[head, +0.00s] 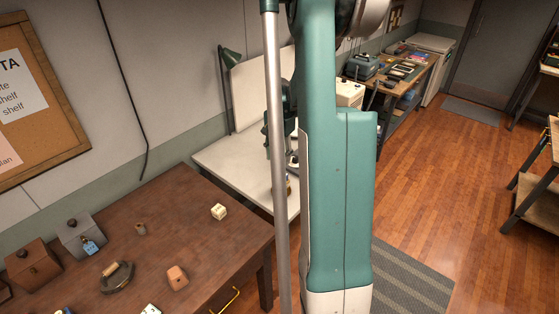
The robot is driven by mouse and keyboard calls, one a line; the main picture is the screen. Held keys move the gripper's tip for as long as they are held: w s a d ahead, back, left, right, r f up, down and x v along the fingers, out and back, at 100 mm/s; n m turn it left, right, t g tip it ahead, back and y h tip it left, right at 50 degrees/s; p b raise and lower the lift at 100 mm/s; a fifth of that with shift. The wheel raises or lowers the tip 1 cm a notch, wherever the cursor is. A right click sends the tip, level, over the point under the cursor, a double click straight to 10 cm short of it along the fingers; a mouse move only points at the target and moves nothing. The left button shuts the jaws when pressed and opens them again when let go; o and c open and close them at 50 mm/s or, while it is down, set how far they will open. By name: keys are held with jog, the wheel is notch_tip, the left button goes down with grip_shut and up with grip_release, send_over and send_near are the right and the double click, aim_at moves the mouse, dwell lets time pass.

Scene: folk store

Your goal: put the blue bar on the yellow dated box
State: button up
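I cannot make out a blue bar for certain. A small blue piece (66,311) shows at the bottom edge of the picture, cut off by the frame. A small pale yellow cube-like box (219,212) with dark marks on it sits near the far right corner of the brown table (215,250). I cannot read whether the marks are a date. My gripper is not clearly visible; my large teal arm link fills the middle of the view and hides what is behind it.
The brown table also holds a grey box (78,236) with a blue tag, a brown box (32,262), a dark handled object (117,276), and small wooden pieces (177,277). Floor is open at right.

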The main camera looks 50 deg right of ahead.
jog(key=shift+a+r, duration=0.1)
jog(key=shift+r, duration=0.1)
dwell(0.7)
jog(key=a+r+n+t, duration=0.1)
jog(key=a+r+n, duration=0.3)
jog(key=a, duration=0.5)
jog(key=a+r+n+t+h, duration=0.1)
jog(key=a+r+n, duration=0.1)
jog(key=a+r, duration=0.55)
jog(key=a+r+n+t, duration=0.15)
jog(key=a+r, duration=0.25)
jog(key=a, duration=0.7)
jog(key=s+a+n+t, duration=0.1)
jog(key=s+a+n, duration=0.2)
jog(key=a, duration=0.4)
jog(key=s+a+r+n+t, duration=0.1)
jog(key=s+a+n, duration=0.3)
jog(key=s+a, duration=0.2)
jog(key=s+a+r+n+t+y, duration=0.1)
jog(key=s+a+n, duration=0.2)
jog(key=a, duration=0.7)
jog(key=shift+s+r+t, duration=0.15)
jog(key=shift+s+t, duration=0.2)
jog(key=shift+s, duration=0.75)
